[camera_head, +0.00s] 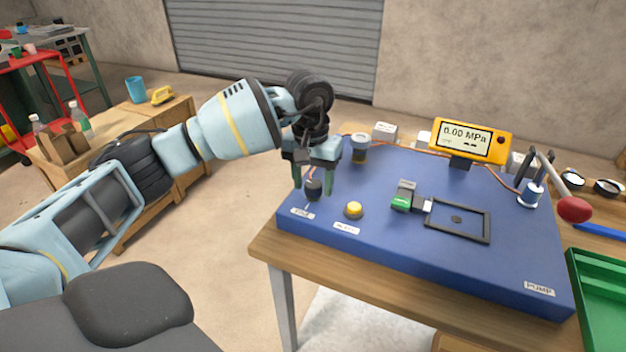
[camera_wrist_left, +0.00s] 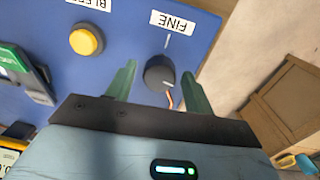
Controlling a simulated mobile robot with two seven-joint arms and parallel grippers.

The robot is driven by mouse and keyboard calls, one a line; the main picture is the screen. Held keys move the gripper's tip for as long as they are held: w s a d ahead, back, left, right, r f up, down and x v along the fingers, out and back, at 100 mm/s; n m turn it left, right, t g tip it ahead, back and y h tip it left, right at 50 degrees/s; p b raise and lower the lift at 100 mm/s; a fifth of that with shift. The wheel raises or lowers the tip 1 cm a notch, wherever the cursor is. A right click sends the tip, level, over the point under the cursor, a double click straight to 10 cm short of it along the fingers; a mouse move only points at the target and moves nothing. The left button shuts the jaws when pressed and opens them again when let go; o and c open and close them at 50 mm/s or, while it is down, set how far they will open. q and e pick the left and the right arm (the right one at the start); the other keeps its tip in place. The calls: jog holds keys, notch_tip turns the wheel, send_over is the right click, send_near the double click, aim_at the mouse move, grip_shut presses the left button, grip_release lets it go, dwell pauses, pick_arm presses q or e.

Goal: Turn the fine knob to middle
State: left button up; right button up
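The fine knob (camera_head: 314,188) is a small dark round knob at the front left corner of the blue panel (camera_head: 400,240). It also shows in the left wrist view (camera_wrist_left: 159,73), beside the white FINE label (camera_wrist_left: 172,23), with a thin pale line on the panel between them. A small white mark shows on the knob's edge, on the side away from the label. My left gripper (camera_head: 314,184) is open above the knob. In the left wrist view its green fingers (camera_wrist_left: 157,88) stand on either side of the knob, with a gap visible on each side. My right gripper is not in view.
A yellow button (camera_head: 353,210) sits just right of the knob. A gauge (camera_head: 468,141) reading 0.00 MPa stands at the back. A pump lever with a red ball (camera_head: 574,209) is at the right, near a green tray (camera_head: 596,300). A green-and-grey latch (camera_head: 403,197) lies mid-panel.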

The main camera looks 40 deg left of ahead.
pick_arm(q)
jog(key=c, duration=0.8)
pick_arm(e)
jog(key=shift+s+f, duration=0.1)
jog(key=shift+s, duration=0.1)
pick_arm(q)
jog(key=shift+n, duration=0.5)
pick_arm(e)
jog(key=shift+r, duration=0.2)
pick_arm(q)
jog(key=shift+r+n+p, duration=0.1)
jog(key=shift+n+p, duration=0.4)
jog(key=shift+n, duration=0.1)
jog(key=n+p, duration=0.2)
jog(key=n, duration=0.2)
jog(key=n+p, duration=0.2)
jog(key=n, duration=0.4)
jog(key=shift+n, duration=0.4)
jog(key=n+p, duration=0.2)
jog(key=n, duration=0.1)
jog(key=shift+s, duration=0.1)
jog(key=shift+n+y+p, duration=0.3)
jog(key=shift+n+p, duration=0.2)
jog(key=shift+n, duration=1.3)
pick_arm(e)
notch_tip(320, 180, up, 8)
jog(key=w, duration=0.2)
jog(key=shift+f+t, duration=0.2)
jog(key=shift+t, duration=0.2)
